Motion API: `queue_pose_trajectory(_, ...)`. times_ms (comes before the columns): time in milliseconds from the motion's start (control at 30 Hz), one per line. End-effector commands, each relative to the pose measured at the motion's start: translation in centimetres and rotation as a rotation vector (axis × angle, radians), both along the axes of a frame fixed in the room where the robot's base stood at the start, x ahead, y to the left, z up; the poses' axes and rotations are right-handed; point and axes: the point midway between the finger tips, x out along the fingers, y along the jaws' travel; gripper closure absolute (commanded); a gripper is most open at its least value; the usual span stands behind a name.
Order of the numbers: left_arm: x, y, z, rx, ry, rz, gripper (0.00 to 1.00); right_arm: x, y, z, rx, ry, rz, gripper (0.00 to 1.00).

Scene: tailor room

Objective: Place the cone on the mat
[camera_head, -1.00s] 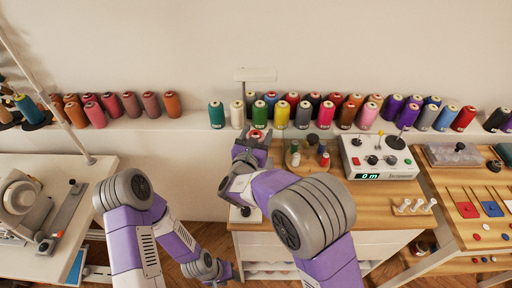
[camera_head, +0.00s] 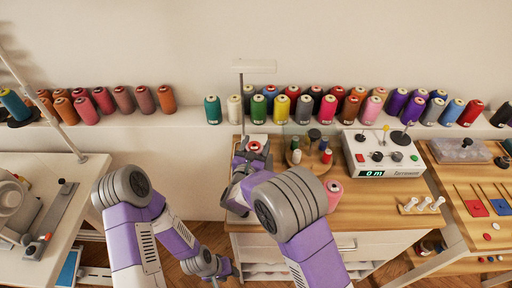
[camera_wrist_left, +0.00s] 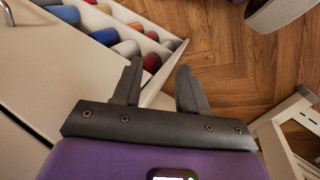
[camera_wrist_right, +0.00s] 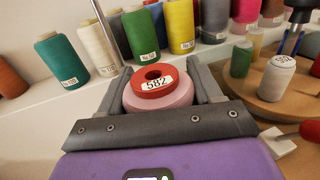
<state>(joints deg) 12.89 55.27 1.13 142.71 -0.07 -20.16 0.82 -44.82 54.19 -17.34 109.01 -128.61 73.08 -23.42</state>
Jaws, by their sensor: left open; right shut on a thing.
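A pink thread cone with a red top marked 582 (camera_wrist_right: 157,88) stands upright between the fingers of my right gripper (camera_wrist_right: 165,85). In the head view the right gripper (camera_head: 252,155) is shut on this cone (camera_head: 257,144) at the left end of the wooden table. The cone's lower part is hidden, so I cannot tell whether it touches the table. My left gripper (camera_wrist_left: 160,88) is open and empty, low in front of the white drawers. I cannot make out a mat for certain; my right arm covers part of the tabletop.
The wooden table (camera_head: 375,205) holds a round spool stand (camera_head: 297,160), a grey control box (camera_head: 383,160) and another pink cone (camera_head: 333,190) beside my arm. A thin lamp-like stand (camera_head: 242,100) rises behind the gripper. A shelf of thread cones (camera_head: 303,108) runs along the wall.

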Motion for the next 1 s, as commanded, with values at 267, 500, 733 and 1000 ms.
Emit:
queue_pose_trajectory(267,0.0,0.0,-0.2,0.0,0.0,0.0,0.57,0.0,0.0,-0.2,0.002,0.001,0.001,0.72)
queue_pose_trajectory(500,0.0,0.0,-0.1,0.0,0.0,0.0,0.57,0.0,0.0,-0.1,0.002,0.003,0.001,0.1)
queue_pose_trajectory(733,0.0,0.0,0.1,0.0,0.0,0.0,0.57,0.0,0.0,0.1,0.001,0.002,0.001,0.1)
queue_pose_trajectory(1000,0.0,0.0,1.1,0.0,0.0,0.0,0.57,-3.6,1.2,0.3,0.001,0.004,0.007,0.1)
